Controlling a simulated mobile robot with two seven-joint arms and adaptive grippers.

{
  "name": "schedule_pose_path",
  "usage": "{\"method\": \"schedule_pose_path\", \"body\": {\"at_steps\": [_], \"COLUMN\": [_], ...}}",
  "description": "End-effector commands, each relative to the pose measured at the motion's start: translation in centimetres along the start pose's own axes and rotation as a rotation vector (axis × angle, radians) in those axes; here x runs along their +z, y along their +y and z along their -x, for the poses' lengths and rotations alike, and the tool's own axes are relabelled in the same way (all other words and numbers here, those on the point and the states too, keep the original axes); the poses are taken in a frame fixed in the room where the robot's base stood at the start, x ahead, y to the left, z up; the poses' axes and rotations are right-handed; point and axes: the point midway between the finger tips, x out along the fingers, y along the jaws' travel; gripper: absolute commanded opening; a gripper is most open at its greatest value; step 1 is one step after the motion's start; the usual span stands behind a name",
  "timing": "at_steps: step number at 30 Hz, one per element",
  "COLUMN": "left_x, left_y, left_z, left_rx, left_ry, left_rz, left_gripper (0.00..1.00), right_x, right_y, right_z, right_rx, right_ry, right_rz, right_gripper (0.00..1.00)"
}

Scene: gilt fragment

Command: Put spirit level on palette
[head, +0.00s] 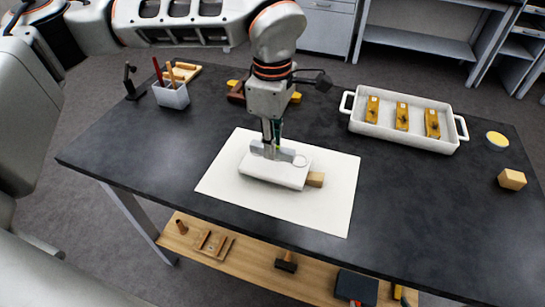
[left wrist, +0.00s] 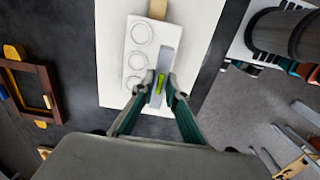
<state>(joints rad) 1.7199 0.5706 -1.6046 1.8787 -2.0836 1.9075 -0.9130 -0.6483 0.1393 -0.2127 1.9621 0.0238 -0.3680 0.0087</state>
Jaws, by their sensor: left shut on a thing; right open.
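The palette (head: 268,178) is a white slab with round wells, lying on a white sheet. It also shows in the left wrist view (left wrist: 138,52). The spirit level (left wrist: 168,62) is a grey bar with a green vial. My left gripper (left wrist: 160,92) is shut on it and holds it over the palette, roughly along its length. In the head view the level (head: 284,155) is low over the palette; I cannot tell whether it touches. The fingers hide part of it. My right gripper is not in view.
A wooden block (head: 315,179) sits at the palette's right end on the white sheet (head: 325,205). A white tray (head: 385,132) holding yellow-brown pieces stands back right. A pen cup (head: 172,96) stands back left. A brown frame (left wrist: 53,90) lies behind the sheet. The table's front right is clear.

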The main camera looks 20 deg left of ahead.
Motion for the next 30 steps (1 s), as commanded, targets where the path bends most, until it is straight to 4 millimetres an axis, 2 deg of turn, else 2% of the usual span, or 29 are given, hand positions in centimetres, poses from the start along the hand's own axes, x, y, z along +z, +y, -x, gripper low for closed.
{"method": "schedule_pose_path", "body": {"at_steps": [5,12,24,25,26,30], "left_x": [0.0,0.0,0.0,0.0,0.0,0.0], "left_y": [0.0,0.0,0.0,0.0,0.0,0.0], "left_z": [-1.2,-4.3,-4.8,-4.8,-4.7,-4.7], "left_rx": [-0.001,-0.002,0.000,0.001,0.001,0.001], "left_ry": [0.001,0.000,0.000,0.000,0.000,0.000], "left_rz": [0.001,0.000,0.000,0.000,0.000,0.000], "left_gripper": [0.00,0.00,0.00,0.21,0.29,0.30], "right_x": [0.1,0.0,0.1,0.0,0.0,-0.1], "right_y": [0.0,0.1,0.1,0.1,0.1,0.1], "right_z": [0.0,-0.1,-0.1,-0.1,-0.1,-0.1], "right_rx": [0.000,0.001,0.002,0.002,0.002,0.003], "right_ry": [-0.001,0.001,0.002,0.002,0.002,0.003], "right_rz": [0.001,0.002,0.003,0.003,0.003,0.004], "right_gripper": [0.86,0.86,0.86,0.86,0.86,0.86]}}
